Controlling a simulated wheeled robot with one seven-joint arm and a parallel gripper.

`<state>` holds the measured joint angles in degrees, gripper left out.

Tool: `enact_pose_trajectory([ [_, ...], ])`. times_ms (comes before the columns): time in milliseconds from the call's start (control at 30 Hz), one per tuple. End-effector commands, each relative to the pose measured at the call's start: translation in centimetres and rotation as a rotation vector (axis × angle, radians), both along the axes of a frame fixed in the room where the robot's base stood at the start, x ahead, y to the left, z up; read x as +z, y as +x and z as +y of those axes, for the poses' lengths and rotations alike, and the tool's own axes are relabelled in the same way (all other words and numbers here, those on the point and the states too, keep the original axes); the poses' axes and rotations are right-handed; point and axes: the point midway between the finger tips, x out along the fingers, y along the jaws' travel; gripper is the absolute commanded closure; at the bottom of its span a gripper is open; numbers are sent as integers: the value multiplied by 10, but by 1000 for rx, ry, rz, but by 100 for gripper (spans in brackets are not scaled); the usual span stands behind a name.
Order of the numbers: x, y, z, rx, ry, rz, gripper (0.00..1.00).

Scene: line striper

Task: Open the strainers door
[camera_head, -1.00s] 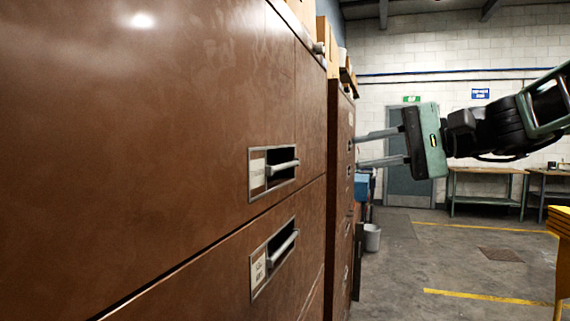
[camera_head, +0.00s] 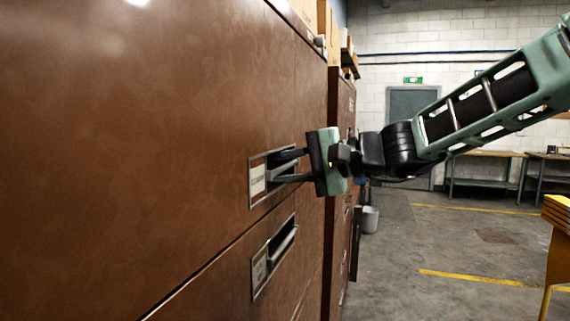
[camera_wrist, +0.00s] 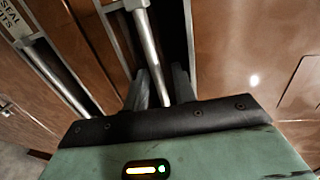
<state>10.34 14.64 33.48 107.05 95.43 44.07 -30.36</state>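The brown cabinet front (camera_head: 150,130) fills the left of the head view. Its upper front has a recessed pull with a grey bar handle (camera_head: 284,168) and a white label (camera_head: 257,180) too small to read. My gripper (camera_head: 282,166) is at this handle, fingers spread, one above and one below the bar. In the wrist view the bar (camera_wrist: 148,45) runs down between the two fingers (camera_wrist: 160,88). The fingers look apart from each other, around the bar; contact is not clear.
A second recessed handle (camera_head: 283,243) lies just below; its label in the wrist view (camera_wrist: 12,20) reads "SEAL" and a partly cut word. Another brown cabinet (camera_head: 340,110) stands beyond. A yellow stand (camera_head: 556,225) is at right. The floor (camera_head: 430,245) between is clear.

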Motion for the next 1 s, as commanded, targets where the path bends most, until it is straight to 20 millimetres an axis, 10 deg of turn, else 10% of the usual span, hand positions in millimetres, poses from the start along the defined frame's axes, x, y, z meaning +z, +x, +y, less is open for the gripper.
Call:
enact_pose_trajectory([
  [200, 0, 0, 0, 0, 0, 0, 76],
  [300, 0, 0, 0, -1, 0, 0, 100],
  [667, 3, -2, -8, -3, -27, 8, 100],
  [1000, 20, -19, -54, -3, -216, 75, 100],
])
